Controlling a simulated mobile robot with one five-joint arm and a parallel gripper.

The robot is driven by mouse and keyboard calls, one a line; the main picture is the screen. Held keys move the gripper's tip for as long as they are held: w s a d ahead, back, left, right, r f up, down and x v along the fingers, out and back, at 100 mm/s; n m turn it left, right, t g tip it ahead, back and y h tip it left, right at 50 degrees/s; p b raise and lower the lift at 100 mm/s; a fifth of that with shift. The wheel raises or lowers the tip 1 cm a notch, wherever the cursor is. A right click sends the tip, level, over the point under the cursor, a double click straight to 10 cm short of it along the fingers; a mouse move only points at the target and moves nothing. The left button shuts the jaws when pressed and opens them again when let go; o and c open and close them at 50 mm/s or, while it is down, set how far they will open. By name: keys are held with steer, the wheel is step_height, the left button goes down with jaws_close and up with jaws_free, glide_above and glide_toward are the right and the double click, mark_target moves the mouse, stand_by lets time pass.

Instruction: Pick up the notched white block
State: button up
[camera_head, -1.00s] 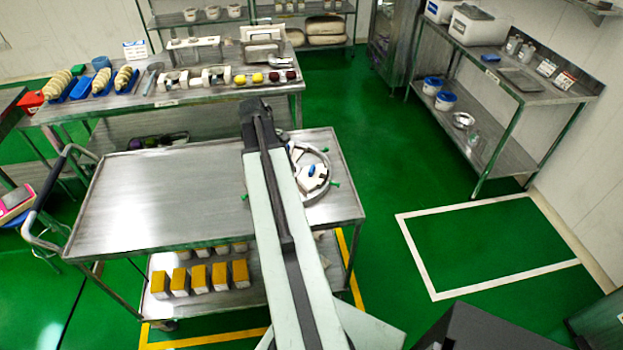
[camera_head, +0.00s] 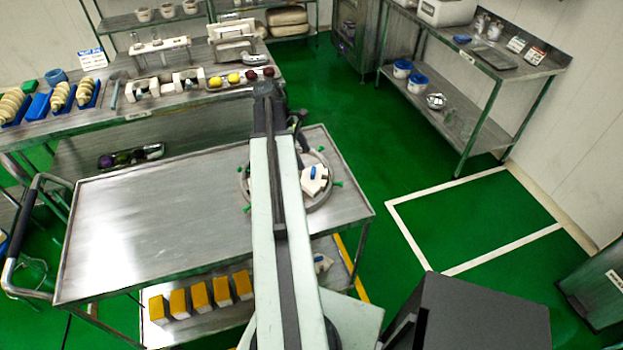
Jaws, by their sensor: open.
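Two white blocks with notches stand on the back steel table: a left one (camera_head: 142,88) and a right one (camera_head: 187,79) beside it. I cannot tell which the task means. A white piece with a blue top (camera_head: 314,180) sits in a grey ring on the cart, partly behind my arm. My arm reaches forward over the cart. My gripper (camera_head: 298,127) shows only as a small dark shape beyond the arm, above the cart's far edge. It is open, apart from both notched blocks; its fingertips are not clear.
The steel cart (camera_head: 150,220) stands between me and the back table (camera_head: 60,133), its top mostly bare. Yellow-topped boxes (camera_head: 200,297) sit on its lower shelf. Fruit and pastry trays flank the blocks. Green floor is free at right, before a steel side table (camera_head: 540,68).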

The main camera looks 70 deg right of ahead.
mark_target(313, 170)
steer(key=b+x, duration=0.1)
steer(key=x, duration=0.1)
steer(key=shift+d+f+b, duration=0.1)
steer(key=shift+f+b, duration=0.25)
steer(key=shift+b, duration=0.05)
steer(key=b+x, duration=0.4)
steer(key=x, duration=0.1)
steer(key=shift+s+d+b, duration=0.1)
steer(key=shift+s+b, duration=0.25)
steer(key=shift+s, duration=0.05)
steer(key=shift+r, duration=0.15)
jaws_close()
